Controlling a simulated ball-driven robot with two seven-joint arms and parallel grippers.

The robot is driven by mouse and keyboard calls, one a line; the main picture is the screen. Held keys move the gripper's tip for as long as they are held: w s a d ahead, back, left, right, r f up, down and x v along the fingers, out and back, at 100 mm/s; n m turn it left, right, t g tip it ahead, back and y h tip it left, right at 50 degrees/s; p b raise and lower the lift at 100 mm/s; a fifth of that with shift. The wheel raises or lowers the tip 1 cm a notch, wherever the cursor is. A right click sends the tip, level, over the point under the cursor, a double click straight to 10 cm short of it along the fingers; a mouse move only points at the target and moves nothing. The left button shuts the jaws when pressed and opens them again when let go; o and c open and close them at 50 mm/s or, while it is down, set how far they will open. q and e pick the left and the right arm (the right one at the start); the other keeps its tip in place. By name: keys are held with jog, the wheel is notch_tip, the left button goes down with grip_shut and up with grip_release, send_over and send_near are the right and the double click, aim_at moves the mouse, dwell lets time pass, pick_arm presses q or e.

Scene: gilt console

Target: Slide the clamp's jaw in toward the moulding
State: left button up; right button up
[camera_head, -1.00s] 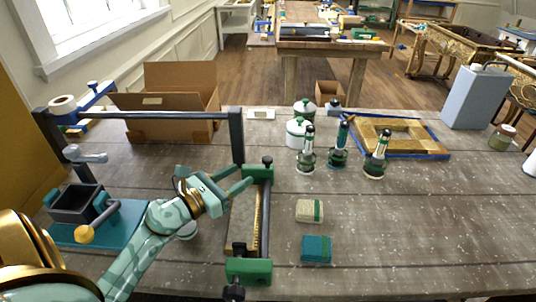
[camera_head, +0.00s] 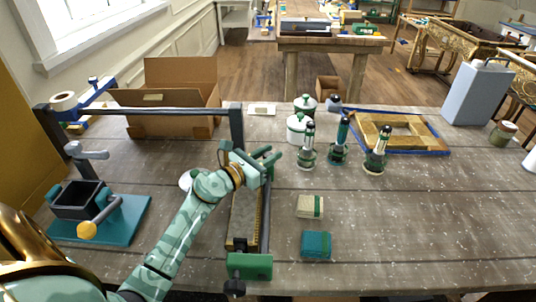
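The clamp lies along the table just left of centre, with a dark bar (camera_head: 266,218) and a green near jaw (camera_head: 250,265) with a black screw knob at its front. The moulding (camera_head: 243,216), a narrow piece with a gilt, toothed edge, lies beside the bar on its left. My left gripper (camera_head: 270,161) is at the far end of the clamp, over the place of the far green jaw. The gripper covers that jaw, so I cannot tell whether its fingers are closed on it or only around it. My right gripper is not in view.
A dark rail frame (camera_head: 237,130) stands just left of the gripper. Cream (camera_head: 310,206) and teal (camera_head: 316,245) blocks lie right of the clamp. Several green-and-black bottles (camera_head: 308,150) stand beyond. A teal-based vice (camera_head: 125,222) is at left. The right front table is clear.

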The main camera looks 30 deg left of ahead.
pick_arm(q)
grip_shut()
jog(key=shift+s+d+p, duration=0.35)
jog(key=shift+s+p, duration=0.15)
jog(key=shift+s, duration=0.1)
jog(key=o, duration=0.9)
grip_release()
jog(key=shift+c, duration=0.2)
jog(key=b+v, duration=0.2)
jog(key=v, duration=1.3)
jog(key=shift+s+a+f+b, duration=0.1)
jog(key=shift+s+a+b, duration=0.05)
jog(key=shift+b, duration=0.15)
jog(key=shift+s+a, duration=0.1)
jog(key=shift+s, duration=0.4)
